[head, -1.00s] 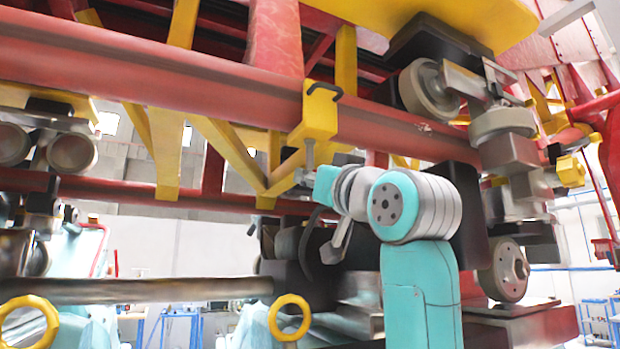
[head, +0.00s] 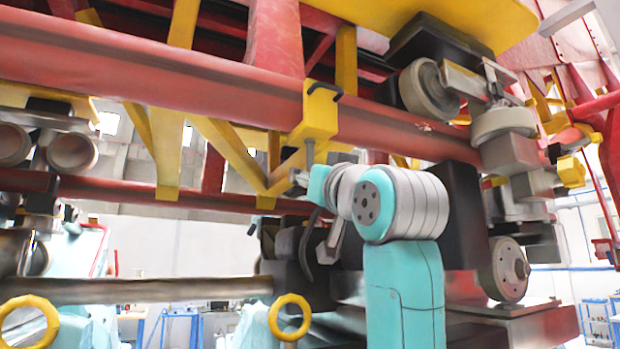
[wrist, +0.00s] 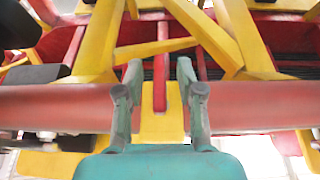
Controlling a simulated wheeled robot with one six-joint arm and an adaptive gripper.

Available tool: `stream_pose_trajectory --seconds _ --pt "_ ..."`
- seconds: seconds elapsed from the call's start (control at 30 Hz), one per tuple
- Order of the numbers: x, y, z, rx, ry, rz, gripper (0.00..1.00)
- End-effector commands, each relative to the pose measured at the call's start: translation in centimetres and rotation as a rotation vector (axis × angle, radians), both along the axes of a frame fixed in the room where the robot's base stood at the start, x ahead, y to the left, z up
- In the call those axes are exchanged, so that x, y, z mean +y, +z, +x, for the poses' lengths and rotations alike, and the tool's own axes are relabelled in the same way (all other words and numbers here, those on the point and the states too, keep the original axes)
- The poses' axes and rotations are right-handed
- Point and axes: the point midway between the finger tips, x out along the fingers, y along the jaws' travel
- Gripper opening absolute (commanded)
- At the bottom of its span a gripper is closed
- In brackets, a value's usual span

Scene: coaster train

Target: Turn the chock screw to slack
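The yellow chock (head: 318,116) with a black handle sits on the red rail in the head view. Its grey screw (head: 310,153) hangs from its underside. My gripper is small and partly hidden by my teal wrist in the head view, just below the screw. In the wrist view my gripper (wrist: 158,68) has its two grey fingers apart, with a clear gap between them. The yellow chock (wrist: 162,115) shows between and behind the fingers. The screw cannot be made out in the wrist view. I see no contact between fingers and screw.
The red rail (head: 200,85) and yellow braces (head: 230,150) lie close above and behind my gripper. Wheel assemblies (head: 430,90) stand to the right. A grey bar (head: 130,290) and two yellow rings (head: 290,318) are lower left.

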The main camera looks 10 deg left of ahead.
Motion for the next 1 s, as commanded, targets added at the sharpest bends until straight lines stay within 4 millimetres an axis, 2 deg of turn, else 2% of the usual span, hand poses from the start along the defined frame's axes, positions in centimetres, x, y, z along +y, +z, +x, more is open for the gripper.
stream_pose_trajectory --seconds 0.2,0.5,0.7,1.0 --pt "-0.9 -0.7 -1.3 -0.001 -0.001 0.000 0.38" --pt "-3.9 -2.9 -5.8 -0.003 -0.003 0.001 0.38" --pt "-5.4 -4.1 -8.2 -0.001 0.000 0.000 0.38" --pt "-6.1 -4.6 -9.3 0.000 0.000 0.000 0.38"
